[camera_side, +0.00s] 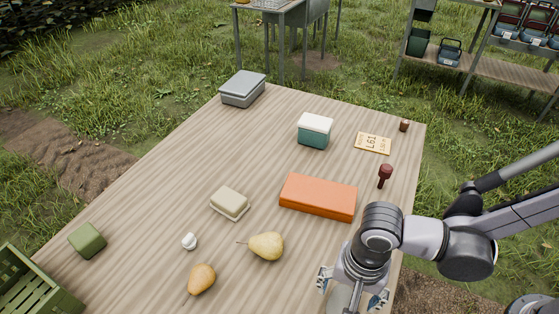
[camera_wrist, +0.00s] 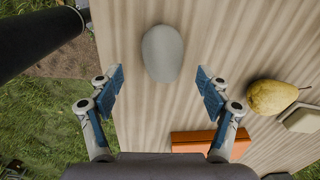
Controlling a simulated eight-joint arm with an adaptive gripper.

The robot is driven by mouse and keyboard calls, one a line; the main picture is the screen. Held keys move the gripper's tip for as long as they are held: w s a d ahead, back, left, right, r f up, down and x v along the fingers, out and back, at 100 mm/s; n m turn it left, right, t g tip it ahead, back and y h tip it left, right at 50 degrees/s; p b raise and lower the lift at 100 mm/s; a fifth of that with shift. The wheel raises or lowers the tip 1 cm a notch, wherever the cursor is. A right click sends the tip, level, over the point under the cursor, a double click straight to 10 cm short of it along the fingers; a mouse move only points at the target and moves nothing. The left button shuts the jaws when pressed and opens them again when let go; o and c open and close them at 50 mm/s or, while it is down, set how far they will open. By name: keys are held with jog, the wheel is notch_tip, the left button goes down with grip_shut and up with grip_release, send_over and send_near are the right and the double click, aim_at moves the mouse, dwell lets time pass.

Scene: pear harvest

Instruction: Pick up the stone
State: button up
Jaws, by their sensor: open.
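The stone (camera_wrist: 162,53) is a smooth grey oval lying on the wooden table (camera_wrist: 215,40) in the wrist view. My gripper (camera_wrist: 159,78) is open, with its two blue-padded fingers spread wide. The near end of the stone shows between the fingertips, and most of it shows beyond them. The fingers look clear of the stone on both sides; the height gap is hard to tell. In the side view my gripper (camera_side: 351,288) is over the table's near right part, and the stone cannot be made out clearly there.
A yellow pear (camera_side: 267,246) and an orange case (camera_side: 318,196) are nearest my gripper. A mallet-like dark red item (camera_side: 385,176), beige sandwich-like block (camera_side: 230,203), teal box (camera_side: 315,131), orange-yellow fruit (camera_side: 201,279) and green crate (camera_side: 32,287) stand farther off. Bare table lies between them.

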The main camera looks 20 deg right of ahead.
aim_at(343, 301)
jog(key=shift+w+a+f, duration=0.1)
jog(key=shift+f, duration=2.35)
jog(key=c, duration=1.5)
